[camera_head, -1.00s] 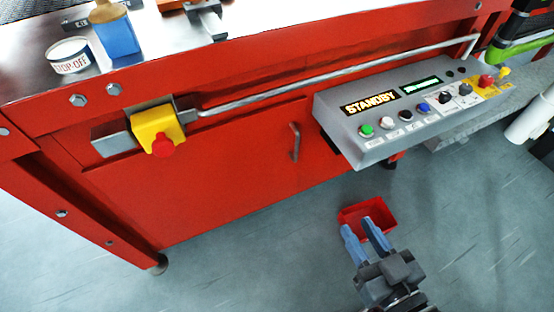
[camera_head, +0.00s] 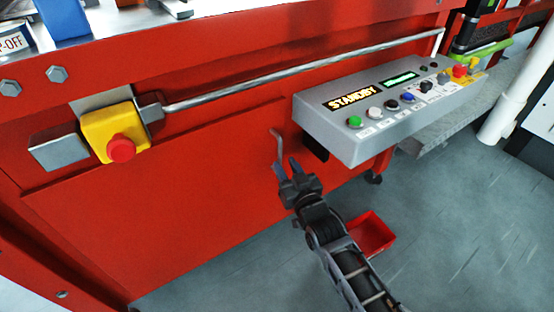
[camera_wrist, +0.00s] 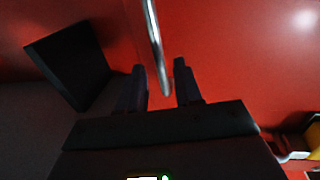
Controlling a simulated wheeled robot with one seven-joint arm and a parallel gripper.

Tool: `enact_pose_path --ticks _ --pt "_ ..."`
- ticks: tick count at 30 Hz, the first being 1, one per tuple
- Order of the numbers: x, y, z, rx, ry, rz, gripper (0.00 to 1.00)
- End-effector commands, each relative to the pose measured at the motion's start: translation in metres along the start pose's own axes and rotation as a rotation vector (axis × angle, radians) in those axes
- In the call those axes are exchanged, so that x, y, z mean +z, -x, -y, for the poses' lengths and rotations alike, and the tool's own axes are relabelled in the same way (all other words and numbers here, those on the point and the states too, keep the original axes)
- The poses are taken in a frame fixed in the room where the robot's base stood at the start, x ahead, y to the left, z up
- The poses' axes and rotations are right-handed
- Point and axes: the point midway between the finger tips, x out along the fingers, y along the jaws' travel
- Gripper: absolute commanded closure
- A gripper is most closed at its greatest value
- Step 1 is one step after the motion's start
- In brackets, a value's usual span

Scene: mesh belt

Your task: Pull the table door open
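The table door (camera_head: 200,200) is a red panel in the front of the red table, and it looks closed. Its handle (camera_head: 276,146) is a thin grey upright bar near the door's right side. My gripper (camera_head: 287,170) is at the handle's lower part in the head view. In the wrist view the handle (camera_wrist: 154,40) comes down from the top and its lower end lies between the two dark fingers of my gripper (camera_wrist: 161,78). The fingers are open, with visible gaps on both sides of the bar. Contact is not visible.
A grey control panel (camera_head: 350,145) reading STANDBY juts out just right of the handle. A yellow box with a red button (camera_head: 122,148) is at the left. A long metal rail (camera_head: 300,68) runs above the door. A red bin (camera_head: 372,232) sits on the floor.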

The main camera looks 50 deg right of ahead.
Motion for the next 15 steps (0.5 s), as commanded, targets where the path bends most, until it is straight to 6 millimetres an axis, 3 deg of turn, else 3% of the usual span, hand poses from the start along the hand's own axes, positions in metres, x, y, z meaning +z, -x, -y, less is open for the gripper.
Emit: enact_pose_path --ticks 6,15 --pt "0.002 -0.034 -0.001 0.002 -0.001 -0.001 0.66" --pt "0.001 -0.05 0.0 0.0 0.0 0.0 0.66"
